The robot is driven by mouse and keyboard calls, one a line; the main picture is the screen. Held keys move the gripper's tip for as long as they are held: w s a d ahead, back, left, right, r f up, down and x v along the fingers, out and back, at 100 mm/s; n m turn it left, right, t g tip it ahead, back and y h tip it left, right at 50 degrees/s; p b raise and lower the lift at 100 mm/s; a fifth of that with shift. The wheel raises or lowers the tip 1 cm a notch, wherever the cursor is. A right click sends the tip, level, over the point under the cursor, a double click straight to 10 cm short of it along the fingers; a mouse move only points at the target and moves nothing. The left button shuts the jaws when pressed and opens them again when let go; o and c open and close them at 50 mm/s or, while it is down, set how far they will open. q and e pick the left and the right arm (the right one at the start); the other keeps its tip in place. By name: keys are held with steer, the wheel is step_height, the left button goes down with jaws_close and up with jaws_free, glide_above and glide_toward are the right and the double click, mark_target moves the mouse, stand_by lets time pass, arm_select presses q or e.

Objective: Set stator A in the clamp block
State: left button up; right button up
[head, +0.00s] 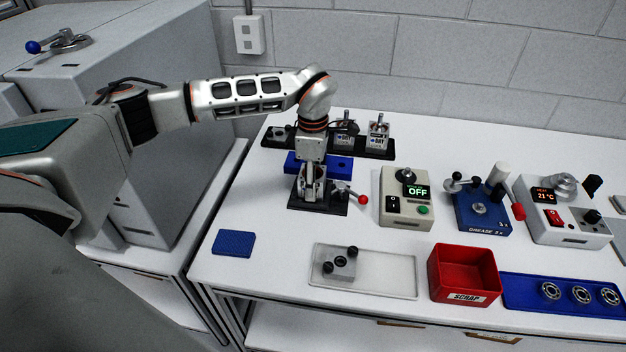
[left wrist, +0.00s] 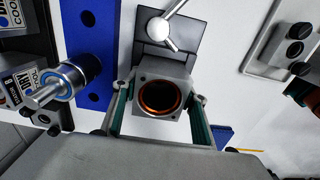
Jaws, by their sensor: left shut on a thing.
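Stator A, a grey square housing with a round bore and a copper winding ring (left wrist: 150,74), is between the teal-lined fingers of my left gripper (left wrist: 159,108). In the head view my left gripper (head: 312,190) points down over the black clamp block (head: 330,208), and the fingers largely hide the stator. The clamp block also shows in the left wrist view (left wrist: 185,62), right behind the stator. Its lever (left wrist: 160,30) stands beside the stator; in the head view its red knob (head: 363,199) is at the right. I cannot tell whether the stator is fully seated. My right gripper is not in view.
A blue block with holes (head: 341,165) and a black rack (head: 381,155) with DRY-labelled units stand behind. A control box reading OFF (head: 407,207) is to the right. In front lie a blue mat (head: 234,243), a pale tray (head: 398,277) and a red scrap bin (head: 447,285).

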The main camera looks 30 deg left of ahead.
arm_select(q)
steer(key=o, duration=1.7)
steer(key=o, duration=0.3)
steer(key=shift+r, duration=0.1)
step_height(320, 180, up, 6)
steer(key=shift+r+p, duration=0.1)
steer(key=shift+p, duration=0.25)
